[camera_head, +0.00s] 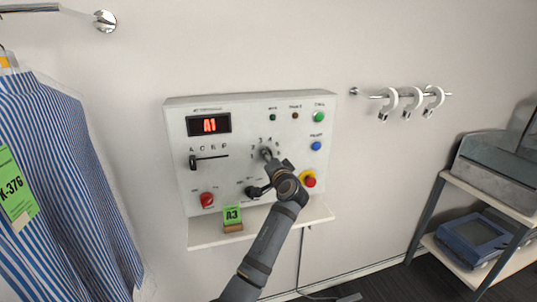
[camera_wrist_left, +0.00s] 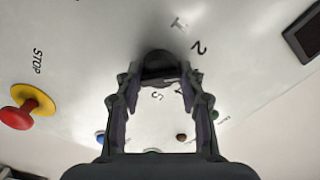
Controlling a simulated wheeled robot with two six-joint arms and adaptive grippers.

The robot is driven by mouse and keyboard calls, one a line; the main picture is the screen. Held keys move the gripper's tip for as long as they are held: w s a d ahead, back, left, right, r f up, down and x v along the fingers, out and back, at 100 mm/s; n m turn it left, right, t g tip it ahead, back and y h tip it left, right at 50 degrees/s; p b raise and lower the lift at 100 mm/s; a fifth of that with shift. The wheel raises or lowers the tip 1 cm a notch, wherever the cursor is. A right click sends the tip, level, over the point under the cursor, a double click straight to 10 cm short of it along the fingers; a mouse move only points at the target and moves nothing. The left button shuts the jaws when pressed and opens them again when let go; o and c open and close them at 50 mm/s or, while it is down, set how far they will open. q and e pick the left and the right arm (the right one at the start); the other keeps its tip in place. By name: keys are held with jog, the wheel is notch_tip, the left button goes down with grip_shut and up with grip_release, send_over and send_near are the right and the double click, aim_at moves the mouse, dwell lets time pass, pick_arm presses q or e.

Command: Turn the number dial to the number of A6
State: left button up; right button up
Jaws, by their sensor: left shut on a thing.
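The white control panel (camera_head: 235,175) on the wall has a red display (camera_head: 209,124) reading A1. The dark number dial (camera_head: 265,153) is ringed by small printed numbers, several hidden by my gripper. My left gripper (camera_head: 272,160) is shut on the dial. In the left wrist view the dial (camera_wrist_left: 160,62) is between the fingertips, with 1 and 2 printed beside it. The dial's pointer is too hidden to read. The letter slider (camera_head: 193,162) sits at the left end of its slot, under A. My right gripper is not in view.
Near the dial are a black lever knob (camera_head: 253,192), a red stop button (camera_head: 310,181), a blue button (camera_head: 316,146) and a red knob (camera_head: 207,199). A green A3 tag (camera_head: 232,214) stands on the ledge (camera_head: 205,240). A striped shirt (camera_head: 60,180) hangs at left.

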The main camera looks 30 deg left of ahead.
pick_arm(q)
jog(key=shift+f+m+p, duration=0.1)
jog(key=shift+m+p, duration=8.85)
jog(key=shift+m, duration=5.65)
jog(key=o, duration=1.1)
jog(key=shift+o, duration=0.2)
